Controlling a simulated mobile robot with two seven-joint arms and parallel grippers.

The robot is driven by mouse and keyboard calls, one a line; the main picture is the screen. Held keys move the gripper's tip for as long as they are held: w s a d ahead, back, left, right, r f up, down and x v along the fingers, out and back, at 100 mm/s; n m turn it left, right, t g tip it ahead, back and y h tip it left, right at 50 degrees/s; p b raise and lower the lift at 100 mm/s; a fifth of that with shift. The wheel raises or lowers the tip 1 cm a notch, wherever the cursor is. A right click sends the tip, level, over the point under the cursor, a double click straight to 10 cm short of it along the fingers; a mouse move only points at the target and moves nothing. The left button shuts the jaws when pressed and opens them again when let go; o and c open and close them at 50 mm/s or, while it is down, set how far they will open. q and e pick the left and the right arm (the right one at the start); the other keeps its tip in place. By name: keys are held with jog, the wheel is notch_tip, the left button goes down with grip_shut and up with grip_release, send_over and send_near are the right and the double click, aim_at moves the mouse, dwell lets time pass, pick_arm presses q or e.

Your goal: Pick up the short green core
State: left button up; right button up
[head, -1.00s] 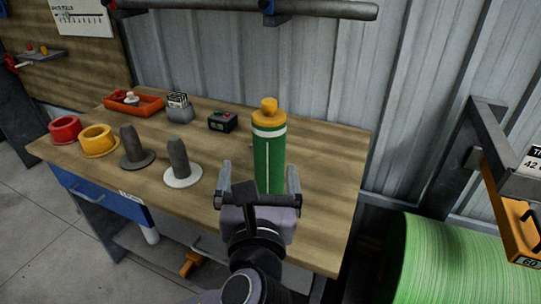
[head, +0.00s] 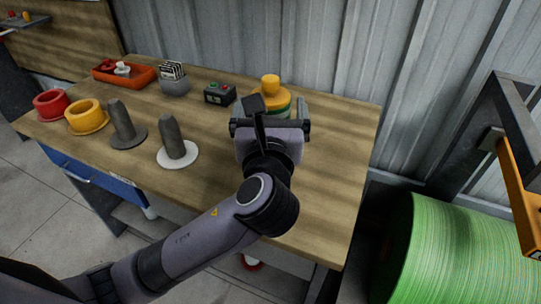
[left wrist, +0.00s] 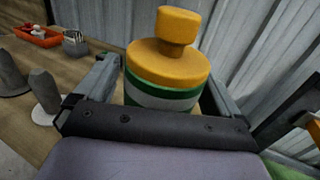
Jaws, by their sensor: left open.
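A green cylinder with a white band and a yellow cap with a knob (head: 270,85) stands upright on the workbench (head: 325,180); its lower part is hidden behind my gripper. I see no separate short green core. My left gripper (head: 270,122) is open in front of the cylinder. In the left wrist view the cylinder (left wrist: 165,92) is between the two open fingers of the gripper (left wrist: 158,88), with a gap visible on the left; I cannot tell whether the right finger touches it. My right gripper is not in view.
Left on the bench stand a red ring (head: 53,104), a yellow ring (head: 86,117) and two grey posts on discs (head: 122,120) (head: 172,138). Behind are an orange tray (head: 125,76), a card holder (head: 173,80) and a button box (head: 219,94). A large green roll (head: 462,245) is right.

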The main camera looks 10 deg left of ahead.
pick_arm(q)
jog(key=shift+w, duration=0.2)
jog(key=c, duration=1.7)
jog(key=shift+r, duration=0.15)
